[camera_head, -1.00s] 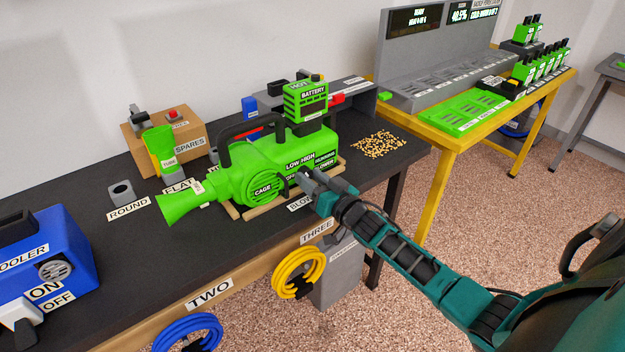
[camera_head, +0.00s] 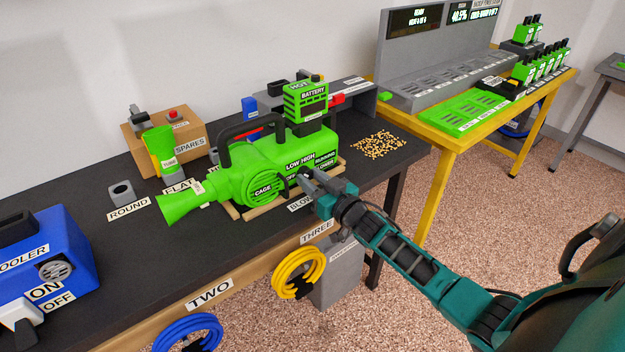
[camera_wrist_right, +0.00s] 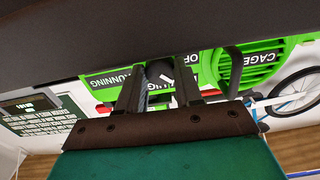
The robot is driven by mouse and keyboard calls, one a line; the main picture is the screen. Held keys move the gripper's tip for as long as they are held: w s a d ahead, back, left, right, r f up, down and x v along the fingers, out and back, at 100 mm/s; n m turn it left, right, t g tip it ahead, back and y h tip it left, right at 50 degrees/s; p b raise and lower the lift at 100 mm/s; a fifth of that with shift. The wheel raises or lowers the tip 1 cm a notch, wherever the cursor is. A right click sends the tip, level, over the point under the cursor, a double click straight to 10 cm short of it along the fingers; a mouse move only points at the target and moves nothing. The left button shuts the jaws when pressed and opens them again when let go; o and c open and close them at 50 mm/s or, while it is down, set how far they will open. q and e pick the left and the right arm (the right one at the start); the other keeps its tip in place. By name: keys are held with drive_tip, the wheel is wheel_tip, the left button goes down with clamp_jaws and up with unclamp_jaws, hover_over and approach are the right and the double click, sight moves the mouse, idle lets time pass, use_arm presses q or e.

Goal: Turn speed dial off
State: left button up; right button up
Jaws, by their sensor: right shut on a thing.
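My right gripper (camera_head: 308,179) is at that face. In the right wrist view, which is upside down, the speed dial (camera_wrist_right: 160,72) is a dark round knob with a white mark. The fingers of my right gripper (camera_wrist_right: 162,85) are shut on it, one on each side. The dial is mostly hidden by the fingers, and I cannot read which setting it points to. My left gripper is out of view.
A green battery (camera_head: 305,101) sits on the blower's top. A blue cooler (camera_head: 45,258) stands at the bench's left end. A cardboard spares box (camera_head: 180,142) is behind the blower. Small yellow pellets (camera_head: 379,144) lie to its right. A yellow table (camera_head: 450,140) stands beyond.

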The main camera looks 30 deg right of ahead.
drive_tip(key=n, duration=0.4)
drive_tip(key=shift+n, duration=0.3)
drive_tip(key=shift+n+b, duration=0.4)
drive_tip(key=shift+n, duration=1.9)
drive_tip(key=o, duration=1)
drive_tip(key=shift+o, duration=0.2)
